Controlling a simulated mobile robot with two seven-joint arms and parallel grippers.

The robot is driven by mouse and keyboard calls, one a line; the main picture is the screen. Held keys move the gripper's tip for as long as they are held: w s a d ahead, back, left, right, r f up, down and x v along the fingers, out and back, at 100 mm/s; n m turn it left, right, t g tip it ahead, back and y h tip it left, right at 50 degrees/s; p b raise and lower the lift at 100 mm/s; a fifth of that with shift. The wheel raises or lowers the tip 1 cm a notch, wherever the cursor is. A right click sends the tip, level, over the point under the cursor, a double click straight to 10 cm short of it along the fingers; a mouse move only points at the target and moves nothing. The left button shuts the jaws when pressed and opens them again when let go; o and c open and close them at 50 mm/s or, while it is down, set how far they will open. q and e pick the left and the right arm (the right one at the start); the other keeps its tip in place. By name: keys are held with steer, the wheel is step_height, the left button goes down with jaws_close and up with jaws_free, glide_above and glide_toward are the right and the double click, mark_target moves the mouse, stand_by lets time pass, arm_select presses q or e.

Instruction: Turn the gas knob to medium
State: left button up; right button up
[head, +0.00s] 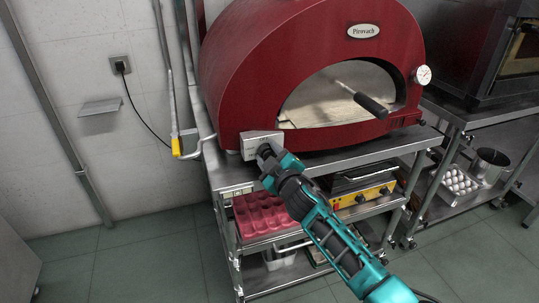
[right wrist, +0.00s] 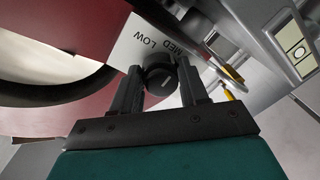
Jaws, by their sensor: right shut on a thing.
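The red domed oven (head: 235,75) stands on a steel stand. A small pale control panel (head: 259,137) is at its lower left front. My right gripper (head: 264,151) reaches the panel and covers the knob in the head view. In the right wrist view the dark round gas knob (right wrist: 160,84) sits between the two fingers of my right gripper (right wrist: 160,88), which is shut on it. The printed words MED and LOW show on the panel (right wrist: 150,42) just beyond the knob. Where the knob's pointer stands cannot be told. My left gripper is not in view.
A peel handle (head: 370,105) sticks out of the oven mouth. A yellow valve handle (head: 176,147) hangs on the pipe at left. Below are a pink tray (head: 262,215) and a yellow-fronted grill (head: 363,198). The floor at left is clear.

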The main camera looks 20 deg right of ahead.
steer(key=o, duration=1.1)
steer(key=shift+c, duration=0.2)
steer(key=shift+s, duration=0.1)
steer(key=s, duration=1.2)
steer(key=shift+s+d+r+p, duration=0.3)
steer(key=shift+s+d+p, duration=0.05)
steer(key=shift+d+p, duration=0.1)
steer(key=s+a+f+m+g+y, duration=0.1)
steer(key=s+f+m+g, duration=0.5)
steer(key=s+f, duration=1.1)
steer(key=s+a+m, duration=0.1)
steer(key=s, duration=0.2)
steer(key=shift+f+g, duration=0.3)
steer(key=shift+f, duration=0.05)
